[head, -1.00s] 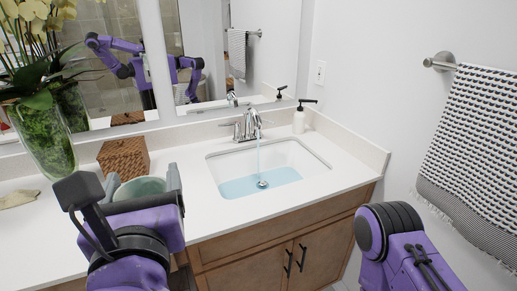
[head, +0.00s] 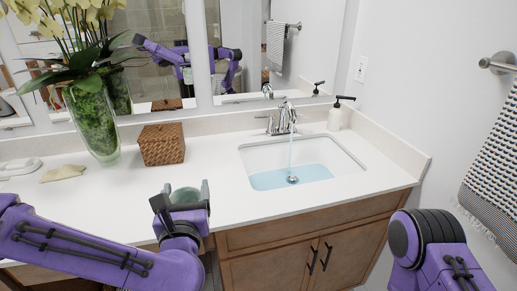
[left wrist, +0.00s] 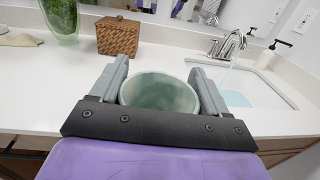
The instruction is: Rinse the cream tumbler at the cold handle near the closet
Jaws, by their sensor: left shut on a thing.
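The pale green-cream tumbler (head: 185,196) is between the fingers of my left gripper (head: 184,190), which is shut on it. In the left wrist view the tumbler (left wrist: 160,93) is upright with its open mouth showing, and I see no water in it. It is held near the counter's front edge, left of the sink (head: 345,157). The chrome faucet (head: 284,117) is running, and a stream falls into the blue water in the basin. The left handle (head: 263,118) shows; the right one is hard to make out. My right gripper is out of view.
A woven box (head: 162,145), a flower vase (head: 93,125) and a tan item (head: 63,173) stand on the counter's left part. A soap dispenser (head: 337,118) is right of the faucet. Counter between box and sink is clear. A towel (head: 490,165) hangs at right.

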